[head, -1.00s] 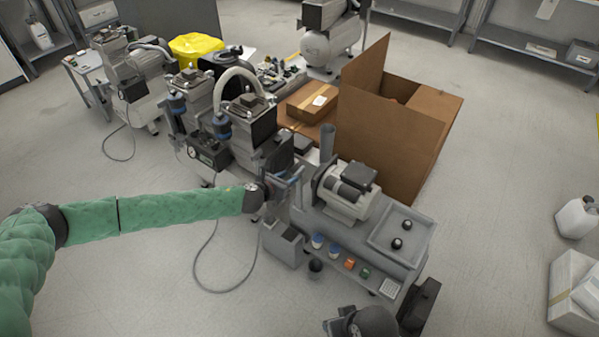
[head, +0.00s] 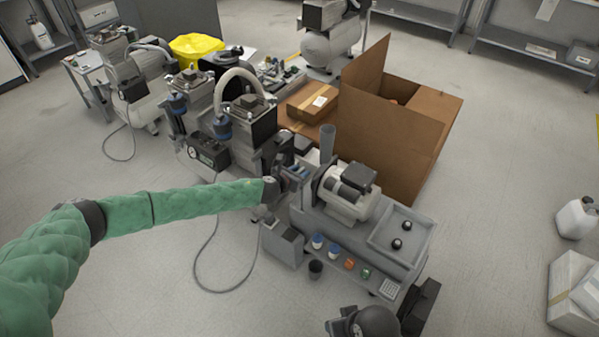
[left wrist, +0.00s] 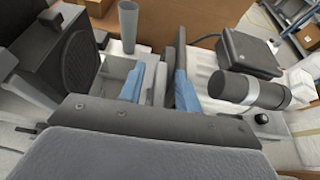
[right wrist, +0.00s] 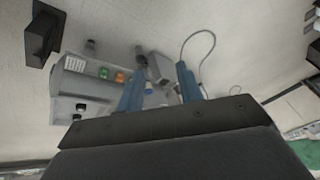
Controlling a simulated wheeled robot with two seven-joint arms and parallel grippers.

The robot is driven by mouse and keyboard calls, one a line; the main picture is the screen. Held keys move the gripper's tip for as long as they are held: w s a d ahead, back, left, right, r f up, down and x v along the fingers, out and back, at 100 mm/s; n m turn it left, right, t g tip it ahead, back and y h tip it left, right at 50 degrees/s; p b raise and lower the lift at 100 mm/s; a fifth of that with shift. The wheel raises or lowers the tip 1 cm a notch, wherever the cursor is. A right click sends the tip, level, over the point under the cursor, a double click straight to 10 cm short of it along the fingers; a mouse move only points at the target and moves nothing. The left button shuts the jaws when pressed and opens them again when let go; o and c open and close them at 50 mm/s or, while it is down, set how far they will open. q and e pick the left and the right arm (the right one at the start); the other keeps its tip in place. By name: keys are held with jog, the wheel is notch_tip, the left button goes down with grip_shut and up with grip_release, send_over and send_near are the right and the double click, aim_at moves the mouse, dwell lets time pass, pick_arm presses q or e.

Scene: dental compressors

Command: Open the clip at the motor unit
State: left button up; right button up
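The motor unit (head: 345,190) is a pale motor with a dark box on top, standing on a grey bench unit. It also shows at the right of the left wrist view (left wrist: 240,85). My left gripper (head: 296,173) is at the left end of the motor unit. In the left wrist view its two blue fingers (left wrist: 157,88) stand apart, with narrow upright grey parts in the gap. I cannot tell whether one of these is the clip, or whether the fingers touch them. My right gripper (right wrist: 160,88) is open and empty, above the floor and the bench unit's front.
The grey bench unit (head: 400,262) has knobs and coloured buttons in front. An open cardboard box (head: 390,140) stands behind it. A grey upright cup (head: 327,143) is close to the left gripper. Compressors (head: 250,120) stand to the left.

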pick_arm(q)
grip_shut()
